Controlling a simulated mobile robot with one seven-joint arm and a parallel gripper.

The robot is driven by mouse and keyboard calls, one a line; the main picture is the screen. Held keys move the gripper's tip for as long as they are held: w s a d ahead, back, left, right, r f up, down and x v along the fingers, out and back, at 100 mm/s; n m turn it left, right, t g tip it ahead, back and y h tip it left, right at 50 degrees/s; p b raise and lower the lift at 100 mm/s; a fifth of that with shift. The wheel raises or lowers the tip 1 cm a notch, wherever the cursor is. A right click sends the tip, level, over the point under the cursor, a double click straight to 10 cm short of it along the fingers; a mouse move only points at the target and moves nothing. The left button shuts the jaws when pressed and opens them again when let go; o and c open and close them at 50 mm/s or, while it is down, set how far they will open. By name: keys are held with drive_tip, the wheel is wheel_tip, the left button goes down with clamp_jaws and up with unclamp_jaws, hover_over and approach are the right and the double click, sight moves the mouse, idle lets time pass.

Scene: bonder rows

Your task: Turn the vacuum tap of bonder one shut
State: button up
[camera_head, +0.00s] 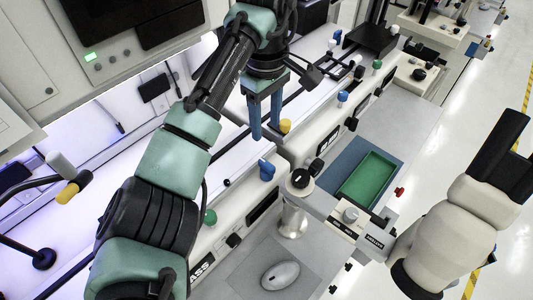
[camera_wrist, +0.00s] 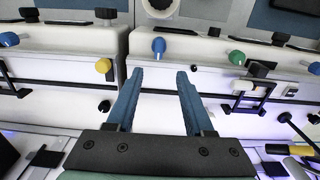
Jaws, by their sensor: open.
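Coloured taps stick out from the bonder fronts. A blue tap (camera_head: 266,170) and a green tap (camera_head: 209,217) are on the nearer bonder; a yellow tap (camera_head: 285,126) and another blue tap (camera_head: 342,96) are farther along. I cannot read which is the vacuum tap or which bonder is one. My gripper (camera_head: 265,136) is open and empty, fingers pointing down, above and behind the near blue tap. In the wrist view, the blue tap (camera_wrist: 159,46) appears just beyond the gap between my fingertips (camera_wrist: 160,74), apart from them. The yellow tap (camera_wrist: 103,65) is to the left, the green tap (camera_wrist: 236,57) to the right.
A green tray (camera_head: 370,178) lies on the grey bench right of the taps. A microscope-like post with a black knob (camera_head: 300,178) stands beside the blue tap. A mouse-shaped grey device (camera_head: 280,275) lies in front. The aisle floor (camera_head: 500,80) on the right is clear.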

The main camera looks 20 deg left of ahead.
sight(267, 163)
wheel_tip(267, 163, down, 13)
drive_tip(key=b, duration=0.2)
drive_tip(key=shift+w+b, duration=0.15)
drive_tip(key=shift+b, duration=0.15)
drive_tip(key=shift+r, duration=0.1)
clamp_jaws()
